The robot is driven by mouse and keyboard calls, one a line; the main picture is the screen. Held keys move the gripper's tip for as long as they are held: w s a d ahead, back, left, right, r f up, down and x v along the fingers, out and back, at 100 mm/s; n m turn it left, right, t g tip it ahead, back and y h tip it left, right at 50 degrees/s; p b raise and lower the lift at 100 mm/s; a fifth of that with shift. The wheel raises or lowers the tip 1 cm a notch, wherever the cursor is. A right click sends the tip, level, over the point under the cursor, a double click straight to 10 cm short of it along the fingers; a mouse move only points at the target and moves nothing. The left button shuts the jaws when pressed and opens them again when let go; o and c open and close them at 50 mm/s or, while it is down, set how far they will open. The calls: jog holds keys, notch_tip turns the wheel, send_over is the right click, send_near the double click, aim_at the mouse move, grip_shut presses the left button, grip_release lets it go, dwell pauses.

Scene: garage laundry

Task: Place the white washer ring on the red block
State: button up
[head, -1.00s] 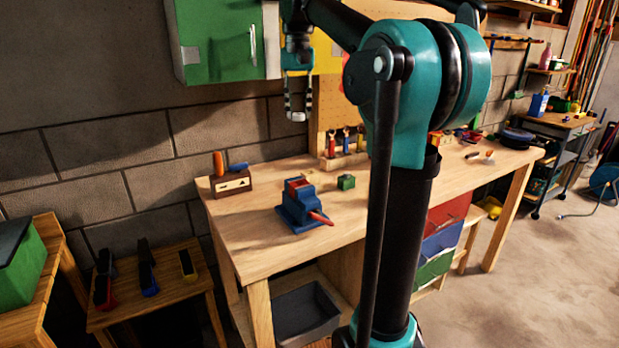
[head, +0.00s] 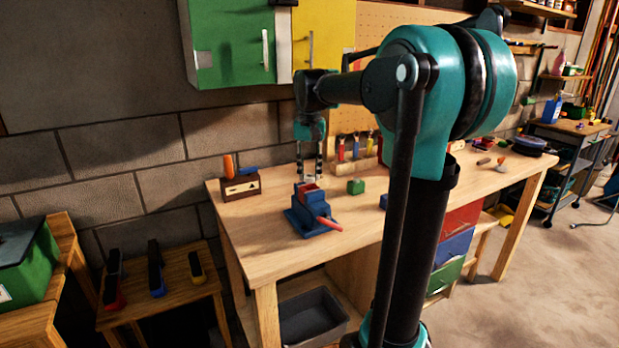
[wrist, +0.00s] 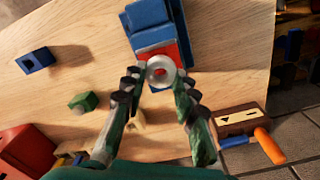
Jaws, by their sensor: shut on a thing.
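The white washer ring (wrist: 161,70) is pinched between the tips of my gripper (wrist: 160,76) in the wrist view. The red block (wrist: 147,50) sits in the jaws of a blue vise (wrist: 150,15), and the ring overlaps its near end in that view. In the head view my gripper (head: 310,177) points down just over the red block (head: 308,188) in the vise (head: 302,222). The ring is too small there to tell whether it touches the block.
The vise stands on a wooden workbench (head: 255,225). A green block (head: 356,186) is right of it, and a wooden holder (head: 240,188) with an orange handle is left. A rack of tools (head: 350,150) stands behind. A blue block (wrist: 35,60) also lies on the bench.

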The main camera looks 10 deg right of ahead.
jog(key=shift+f, duration=1.1)
jog(key=shift+f, duration=0.1)
jog(key=o, duration=0.8)
notch_tip(320, 180, up, 12)
